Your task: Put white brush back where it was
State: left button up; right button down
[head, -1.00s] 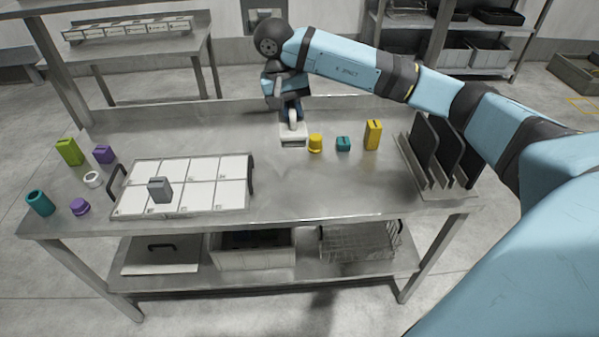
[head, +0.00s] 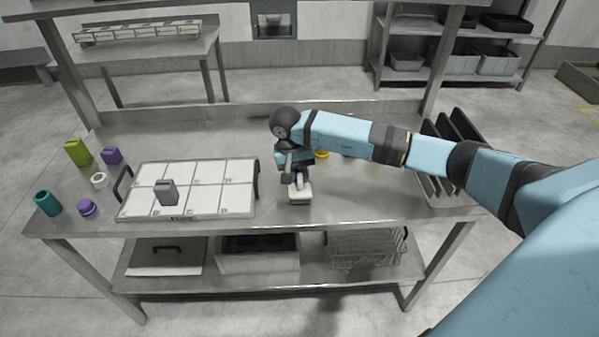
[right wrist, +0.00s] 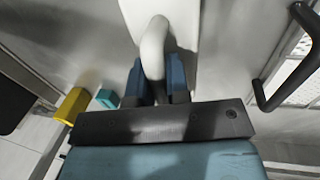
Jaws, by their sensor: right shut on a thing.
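The white brush (head: 300,193) is in my right gripper (head: 297,178), just right of the white-panelled tray (head: 240,208). My right gripper is shut on the brush's arched handle, which also shows between the fingers in the right wrist view (right wrist: 153,48). The brush base is at or just above the table; I cannot tell whether it touches. The tray has several white compartments, and a grey block (head: 166,192) stands on its left part. My left gripper is out of view.
A black tray handle (right wrist: 290,60) is close on the right in the wrist view. Purple, green, teal and white items stand at the table's left end. A rack with dark boards (head: 452,150) stands at the right.

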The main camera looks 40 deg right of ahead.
jog(key=shift+f, duration=0.2)
jog(key=c, duration=1.5)
grip_release()
jog(key=shift+f, duration=0.2)
jog(key=shift+c, duration=0.2)
jog(key=o, duration=0.4)
jog(key=shift+o, duration=0.2)
jog(key=shift+r, duration=0.1)
